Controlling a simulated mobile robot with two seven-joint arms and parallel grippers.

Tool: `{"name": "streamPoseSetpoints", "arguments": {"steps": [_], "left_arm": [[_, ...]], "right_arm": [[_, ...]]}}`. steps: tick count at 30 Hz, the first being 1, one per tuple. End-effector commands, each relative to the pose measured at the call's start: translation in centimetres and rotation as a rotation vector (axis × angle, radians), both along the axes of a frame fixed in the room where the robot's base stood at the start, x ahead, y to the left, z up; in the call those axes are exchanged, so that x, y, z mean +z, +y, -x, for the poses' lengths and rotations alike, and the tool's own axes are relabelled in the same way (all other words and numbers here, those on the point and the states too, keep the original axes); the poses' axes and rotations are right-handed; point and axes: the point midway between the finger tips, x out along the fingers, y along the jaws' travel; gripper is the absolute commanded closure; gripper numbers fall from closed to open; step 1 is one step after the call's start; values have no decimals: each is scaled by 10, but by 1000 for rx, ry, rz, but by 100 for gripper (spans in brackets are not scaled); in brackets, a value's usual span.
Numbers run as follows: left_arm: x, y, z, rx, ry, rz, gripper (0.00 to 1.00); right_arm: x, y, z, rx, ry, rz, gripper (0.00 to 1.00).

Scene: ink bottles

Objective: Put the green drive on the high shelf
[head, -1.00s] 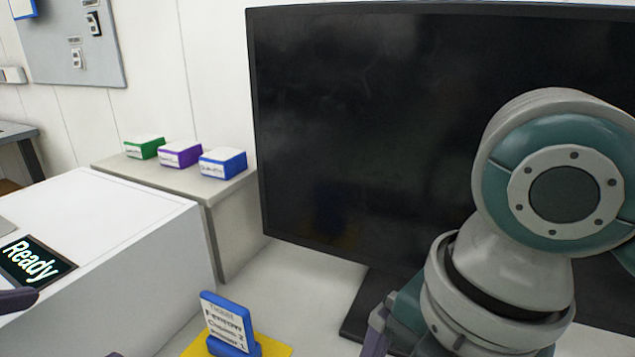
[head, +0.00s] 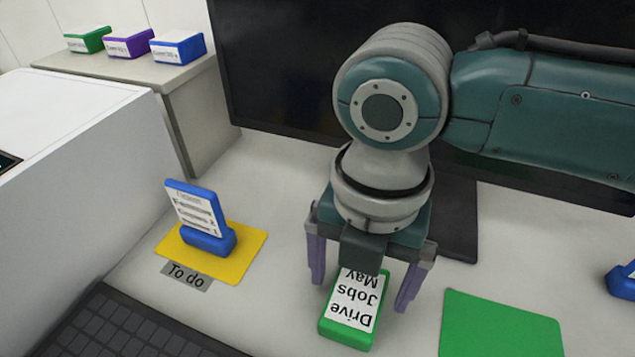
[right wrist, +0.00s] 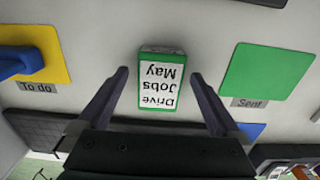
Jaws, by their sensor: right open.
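The green drive (head: 354,308), with a white label reading "Drive Jobs May", lies on the desk below my right gripper (head: 362,285). The right gripper is open, with one purple finger on each side of the drive. In the right wrist view the drive (right wrist: 161,82) sits centred ahead of the open fingertips (right wrist: 166,72), with gaps on both sides. The shelf (head: 135,68) at the upper left of the head view holds green, purple and blue boxes; I cannot tell whether it is the high shelf. My left gripper is not in view.
A blue stand with a card (head: 200,220) is on a yellow mat (head: 245,262) marked "To do". A green mat (head: 495,325), marked "Sent" in the wrist view, lies to the right. A keyboard (head: 125,330) is in front, a large monitor (head: 280,70) behind.

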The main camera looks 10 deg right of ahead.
Motion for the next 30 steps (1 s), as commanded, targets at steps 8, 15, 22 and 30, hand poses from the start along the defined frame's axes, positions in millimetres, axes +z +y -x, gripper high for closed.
{"name": "streamPoseSetpoints", "arguments": {"steps": [8, 15, 22, 30], "left_arm": [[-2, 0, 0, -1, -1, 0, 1], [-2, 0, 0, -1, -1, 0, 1], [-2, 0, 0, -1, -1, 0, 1], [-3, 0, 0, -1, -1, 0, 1]], "right_arm": [[-9, 0, 0, 1, -1, 1, 0], [-9, 0, 0, 0, -1, 1, 21], [-9, 0, 0, 0, -1, 1, 47], [-8, 0, 0, 0, -1, 1, 78]]}}
